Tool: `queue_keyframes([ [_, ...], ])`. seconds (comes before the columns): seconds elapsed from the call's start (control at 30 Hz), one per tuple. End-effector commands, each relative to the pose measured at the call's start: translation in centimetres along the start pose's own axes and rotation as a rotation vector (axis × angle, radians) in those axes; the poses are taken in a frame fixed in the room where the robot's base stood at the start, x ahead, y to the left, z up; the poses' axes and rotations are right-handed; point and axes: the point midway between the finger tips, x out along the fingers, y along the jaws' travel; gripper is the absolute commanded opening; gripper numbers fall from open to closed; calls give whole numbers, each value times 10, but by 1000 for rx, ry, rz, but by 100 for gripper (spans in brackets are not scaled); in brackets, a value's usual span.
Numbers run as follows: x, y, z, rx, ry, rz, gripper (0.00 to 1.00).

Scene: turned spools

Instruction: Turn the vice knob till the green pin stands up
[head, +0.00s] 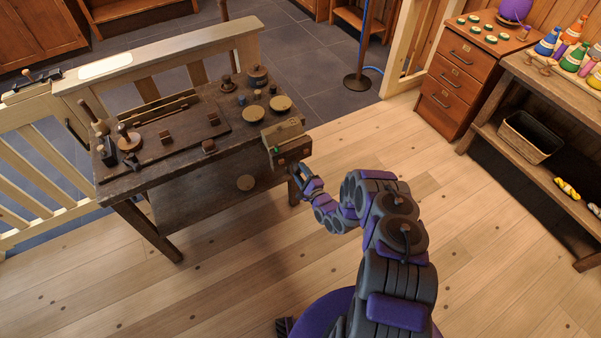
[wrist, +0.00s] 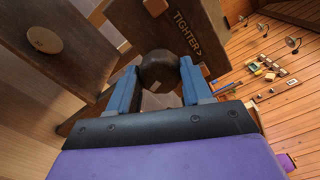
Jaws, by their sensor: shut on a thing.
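The wooden vice (head: 285,135) is mounted at the near right end of the dark workbench (head: 185,175). A small green pin (head: 277,149) shows on its face; at this size I cannot tell whether it stands up or lies tilted. My gripper (head: 301,174) is at the vice's lower right. In the wrist view, its two blue fingers are shut on the dark round knob (wrist: 160,66), one finger on each side. The word "TIGHTER" is marked on the wooden face (wrist: 192,35) behind the knob. In the head view the knob is mostly hidden by my gripper.
The bench top carries round discs (head: 281,103), small blocks and a dark board (head: 160,130). A pale railing (head: 160,60) runs behind it. A drawer cabinet (head: 459,75) and a shelf with a basket (head: 530,137) stand at the right. The plank floor between is clear.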

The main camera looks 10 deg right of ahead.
Motion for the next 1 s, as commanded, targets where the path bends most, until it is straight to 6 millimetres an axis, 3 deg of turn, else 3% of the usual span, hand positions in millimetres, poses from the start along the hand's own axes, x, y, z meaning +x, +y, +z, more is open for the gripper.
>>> queue_keyframes([
  [0.3,-4,6,-3,109,13,14,19],
  [0.8,-3,8,-3,124,13,17,19],
  [0.83,-3,8,-3,124,13,17,52],
  [1.0,-2,5,-2,122,9,12,68],
])
